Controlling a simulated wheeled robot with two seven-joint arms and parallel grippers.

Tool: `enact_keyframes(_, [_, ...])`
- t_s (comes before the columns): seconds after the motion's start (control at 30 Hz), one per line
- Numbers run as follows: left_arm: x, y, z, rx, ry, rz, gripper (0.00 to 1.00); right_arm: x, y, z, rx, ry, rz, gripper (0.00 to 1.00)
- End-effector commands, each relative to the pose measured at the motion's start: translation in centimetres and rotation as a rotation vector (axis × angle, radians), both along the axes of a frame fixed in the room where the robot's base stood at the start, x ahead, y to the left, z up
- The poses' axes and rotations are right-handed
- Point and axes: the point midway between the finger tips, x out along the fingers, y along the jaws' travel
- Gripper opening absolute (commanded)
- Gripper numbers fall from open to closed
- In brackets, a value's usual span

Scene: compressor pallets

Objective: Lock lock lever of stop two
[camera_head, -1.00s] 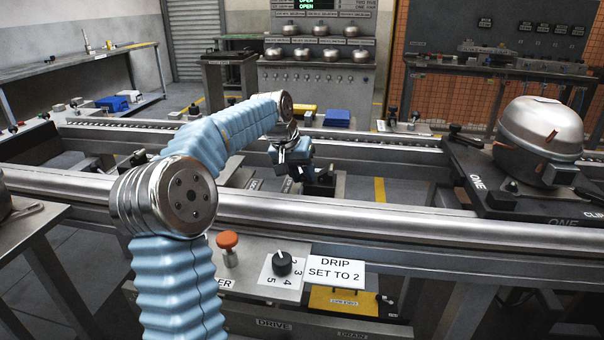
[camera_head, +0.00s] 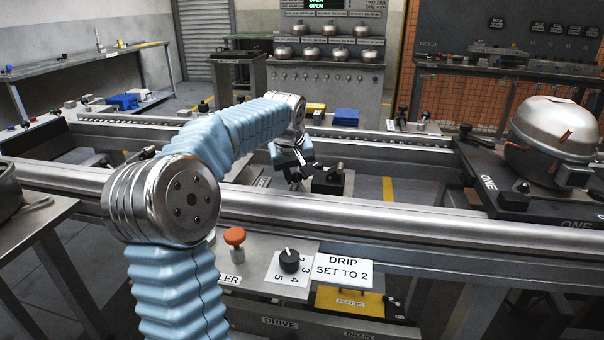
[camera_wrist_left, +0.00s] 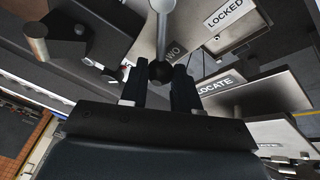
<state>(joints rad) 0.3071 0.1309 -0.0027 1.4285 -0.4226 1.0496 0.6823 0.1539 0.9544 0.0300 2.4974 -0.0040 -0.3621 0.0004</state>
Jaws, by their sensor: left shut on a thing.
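My left gripper (camera_head: 297,174) is beyond the near rail, low beside a dark block on a metal stand (camera_head: 333,180). In the left wrist view, my left gripper (camera_wrist_left: 160,88) is shut on the black ball knob (camera_wrist_left: 159,71) of the lock lever. The lever's bright metal rod (camera_wrist_left: 162,35) runs from the knob to the top of the picture. A LOCKED label (camera_wrist_left: 223,14) is to the right of the rod. My right gripper is in neither view.
A LOCATE plate (camera_wrist_left: 250,93) is close on the right of the fingers. The near rail (camera_head: 350,218) runs under my left arm. A compressor (camera_head: 553,130) sits on a pallet marked ONE at right. An orange knob (camera_head: 235,237) and a dial (camera_head: 289,260) are in front.

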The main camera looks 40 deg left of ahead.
Motion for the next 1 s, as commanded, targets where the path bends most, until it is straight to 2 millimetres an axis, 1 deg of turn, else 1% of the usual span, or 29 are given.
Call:
enact_keyframes(0.2, [-1.2, 0.3, 0.0, 0.001, -0.003, 0.201, 0.00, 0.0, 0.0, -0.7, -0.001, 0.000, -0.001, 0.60])
enact_keyframes(0.5, [-2.7, 0.4, 0.0, 0.002, -0.003, 0.442, 0.00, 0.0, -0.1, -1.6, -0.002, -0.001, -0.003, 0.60])
enact_keyframes(0.7, [-3.4, 0.4, 0.0, 0.001, -0.002, 0.551, 0.00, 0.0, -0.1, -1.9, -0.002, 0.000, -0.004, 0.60])
enact_keyframes(1.0, [-3.9, 0.3, 0.1, 0.000, -0.002, 0.626, 0.00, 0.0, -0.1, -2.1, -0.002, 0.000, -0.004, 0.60])
